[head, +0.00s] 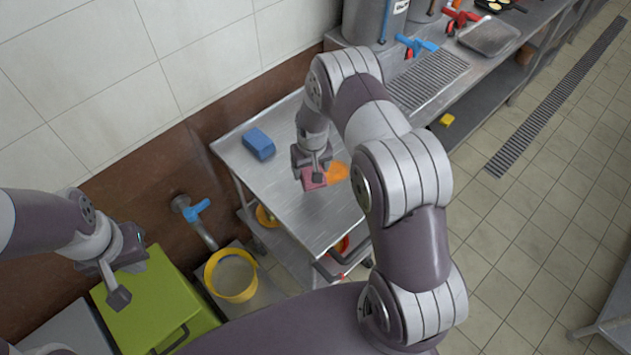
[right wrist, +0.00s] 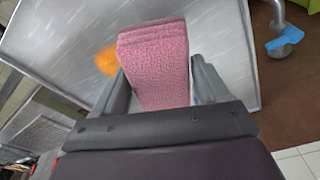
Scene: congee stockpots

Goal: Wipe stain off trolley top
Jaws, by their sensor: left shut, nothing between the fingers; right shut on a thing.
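The trolley (head: 325,220) has a bare metal top with an orange stain (head: 338,171) near its right side. The stain also shows in the right wrist view (right wrist: 107,60), left of the cloth. My right gripper (head: 314,173) is shut on a pink cloth or sponge (head: 315,183), low over the trolley top right beside the stain. The pink piece fills the space between the fingers in the right wrist view (right wrist: 160,65). I cannot tell whether it touches the top. My left gripper (head: 119,298) is shut and empty, over the green bin at the left.
A blue block (head: 258,143) sits on the trolley's far left part. A green bin (head: 165,305), a yellow-rimmed bucket (head: 231,276) and a blue-handled wall tap (head: 197,209) are at the left. A steel counter (head: 470,75) with pots stands behind right. A small yellow object (head: 447,119) lies by the counter.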

